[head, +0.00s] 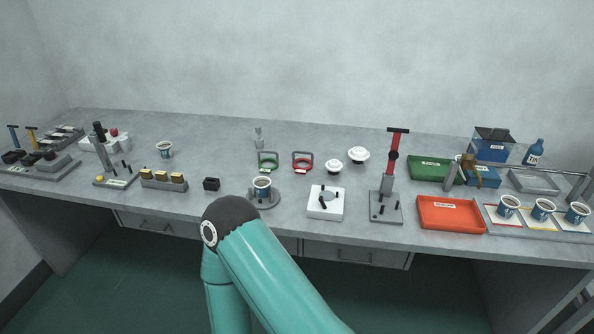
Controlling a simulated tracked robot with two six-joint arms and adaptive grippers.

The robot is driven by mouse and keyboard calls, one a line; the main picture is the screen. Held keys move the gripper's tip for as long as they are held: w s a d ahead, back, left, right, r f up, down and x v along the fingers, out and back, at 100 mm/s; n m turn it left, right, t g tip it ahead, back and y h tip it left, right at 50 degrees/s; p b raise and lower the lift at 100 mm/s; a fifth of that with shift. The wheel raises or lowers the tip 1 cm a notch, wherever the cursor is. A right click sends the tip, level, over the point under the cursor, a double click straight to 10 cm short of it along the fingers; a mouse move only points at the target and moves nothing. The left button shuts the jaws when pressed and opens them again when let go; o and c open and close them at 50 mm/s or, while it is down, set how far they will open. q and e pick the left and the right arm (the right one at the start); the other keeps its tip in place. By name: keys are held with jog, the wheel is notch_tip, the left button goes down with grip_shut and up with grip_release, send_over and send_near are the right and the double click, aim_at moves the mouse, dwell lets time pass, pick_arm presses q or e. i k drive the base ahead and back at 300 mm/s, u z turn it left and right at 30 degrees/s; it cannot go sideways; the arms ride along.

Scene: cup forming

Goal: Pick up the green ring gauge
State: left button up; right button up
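The green ring gauge (268,167) stands near the middle of the bench, with a grey handle arched over its green ring. A similar red ring gauge (302,168) stands just right of it, with a small gap between them. Neither gripper shows in the head view. A teal arm link of mine with a dark joint cap rises from the bottom centre, in front of the bench's near edge and well short of the green ring gauge. Nothing is seen touching the gauge.
A cup on a round grey stand (264,200) is in front of the green gauge. White lidded pieces (358,155), a red-handled press (386,206) and an orange tray (451,214) lie to the right. Bare bench lies left of the gauge.

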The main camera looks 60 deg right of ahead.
aim_at(262, 170)
jog(key=z, duration=0.05)
jog(key=k, duration=0.65)
jog(key=z, duration=1.1)
jog(key=i, duration=0.95)
jog(key=z, duration=0.15)
